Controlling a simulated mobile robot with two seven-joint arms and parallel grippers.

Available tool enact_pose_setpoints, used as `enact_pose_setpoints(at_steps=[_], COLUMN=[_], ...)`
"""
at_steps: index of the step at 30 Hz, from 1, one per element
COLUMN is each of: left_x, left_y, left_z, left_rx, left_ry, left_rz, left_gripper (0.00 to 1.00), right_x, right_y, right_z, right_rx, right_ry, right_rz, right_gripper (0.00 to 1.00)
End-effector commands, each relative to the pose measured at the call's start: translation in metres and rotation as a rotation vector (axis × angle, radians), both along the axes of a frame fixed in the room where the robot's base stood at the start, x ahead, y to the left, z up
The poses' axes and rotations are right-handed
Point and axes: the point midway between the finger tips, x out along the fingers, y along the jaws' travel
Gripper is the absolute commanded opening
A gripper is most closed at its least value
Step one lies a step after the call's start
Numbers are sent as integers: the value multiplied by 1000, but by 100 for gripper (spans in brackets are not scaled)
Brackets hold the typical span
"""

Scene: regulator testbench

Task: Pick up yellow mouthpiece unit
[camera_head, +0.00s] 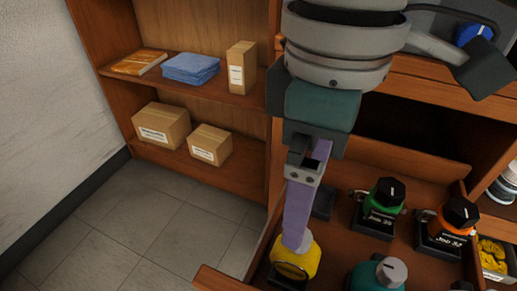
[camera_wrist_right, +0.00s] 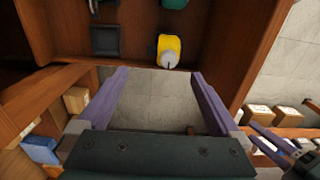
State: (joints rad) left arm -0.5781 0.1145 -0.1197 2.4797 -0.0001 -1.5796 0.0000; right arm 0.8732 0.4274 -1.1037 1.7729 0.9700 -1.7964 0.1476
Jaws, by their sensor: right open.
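The yellow mouthpiece unit (camera_head: 298,258) sits in the wooden drawer near its left front corner in the head view. It has a rounded yellow body and a pale grey top. In the right wrist view the yellow unit (camera_wrist_right: 168,46) lies just beyond the gap between my fingertips, toward the right finger. My right gripper (camera_head: 296,238) reaches down with its purple fingers at the unit's top, partly covering it. In the wrist view my right gripper (camera_wrist_right: 159,73) is spread wide with nothing between its fingers. Purple parts, apparently my left gripper (camera_wrist_right: 268,143), show at lower right; their opening is unclear.
A green unit (camera_head: 383,203), an orange unit (camera_head: 447,222) and a teal unit (camera_head: 378,274) stand in the same drawer. An empty dark holder (camera_wrist_right: 104,40) is beside the yellow unit. Shelves with boxes (camera_head: 162,128) stand left; floor (camera_head: 150,220) is clear.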

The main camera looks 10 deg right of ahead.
Motion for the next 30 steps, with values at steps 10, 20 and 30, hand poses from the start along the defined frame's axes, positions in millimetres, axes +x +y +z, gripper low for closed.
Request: enact_pose_setpoints(at_steps=[10,20,30], left_x=[-1,-1,-1], left_y=[0,1,2], left_z=[-20,-45,-44], left_rx=[0,5,9], left_ry=[3,2,3], left_rz=[0,-4,-7], left_gripper=[50,50,50], right_x=[-1,-2,-1], right_y=[0,-2,-2], right_z=[-46,-92,-95], right_rx=[1,-1,1], right_ry=[1,1,-2], right_rz=[0,0,0], right_gripper=[100,100,92])
